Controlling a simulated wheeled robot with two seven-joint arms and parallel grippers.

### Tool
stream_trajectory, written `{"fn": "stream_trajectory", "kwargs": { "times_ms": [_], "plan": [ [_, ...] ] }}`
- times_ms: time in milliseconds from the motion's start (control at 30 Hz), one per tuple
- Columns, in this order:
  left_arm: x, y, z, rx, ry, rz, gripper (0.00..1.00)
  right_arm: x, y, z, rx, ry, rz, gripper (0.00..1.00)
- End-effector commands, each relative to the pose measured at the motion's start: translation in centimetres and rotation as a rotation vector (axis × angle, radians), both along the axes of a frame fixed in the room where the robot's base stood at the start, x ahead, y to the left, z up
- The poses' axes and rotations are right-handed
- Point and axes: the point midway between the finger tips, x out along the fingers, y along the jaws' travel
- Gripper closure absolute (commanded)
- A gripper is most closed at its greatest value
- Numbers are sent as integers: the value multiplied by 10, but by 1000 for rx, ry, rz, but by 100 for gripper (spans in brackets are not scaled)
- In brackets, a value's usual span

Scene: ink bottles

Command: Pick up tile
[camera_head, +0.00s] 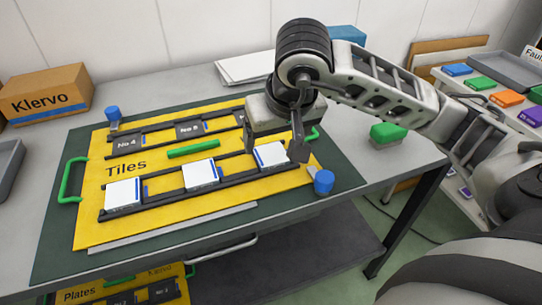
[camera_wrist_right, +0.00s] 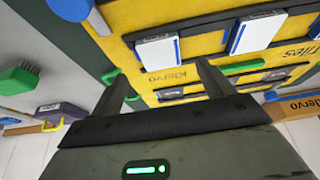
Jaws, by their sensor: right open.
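Three white tiles with blue edge strips sit in the front black rack of the yellow board (camera_head: 100,228): a left tile (camera_head: 123,194), a middle tile (camera_head: 200,174) and a right tile (camera_head: 271,156). My right gripper (camera_head: 273,153) is open over the board by the right tile, one finger to each side in the picture. In the right wrist view the right tile (camera_wrist_right: 157,53) lies beyond the open fingers, apart from them, and the middle tile (camera_wrist_right: 257,33) is beside it. Nothing is held. My left gripper is not seen.
Behind is a black rack with numbered empty slots (camera_head: 190,130). A green bar (camera_head: 193,149) lies between the racks. Blue knobs (camera_head: 323,181) and green handles (camera_head: 72,180) edge the board. A green brush-like block (camera_head: 388,133) stands right; a Klervo box (camera_head: 45,92) stands left.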

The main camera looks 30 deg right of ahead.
Motion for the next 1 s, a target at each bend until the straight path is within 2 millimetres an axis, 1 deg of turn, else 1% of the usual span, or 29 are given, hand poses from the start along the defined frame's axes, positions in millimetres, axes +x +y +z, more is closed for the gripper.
{"fn": "stream_trajectory", "kwargs": {
  "times_ms": [300,400,600,633,667,700,767,800,1000],
  "plan": [
    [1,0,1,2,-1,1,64,18,-3,-39,3,4,-1,20],
    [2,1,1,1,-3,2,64,21,-4,-45,2,3,0,20],
    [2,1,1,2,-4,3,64,22,-4,-45,1,1,0,20],
    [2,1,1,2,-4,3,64,22,-4,-45,1,1,0,23],
    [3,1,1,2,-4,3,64,22,-4,-45,1,1,0,31],
    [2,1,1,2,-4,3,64,22,-4,-45,1,1,0,42],
    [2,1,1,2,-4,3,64,22,-4,-45,1,1,0,59],
    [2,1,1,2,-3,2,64,21,-4,-45,1,1,0,70],
    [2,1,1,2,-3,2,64,22,-4,-45,1,0,-1,71]
  ]
}}
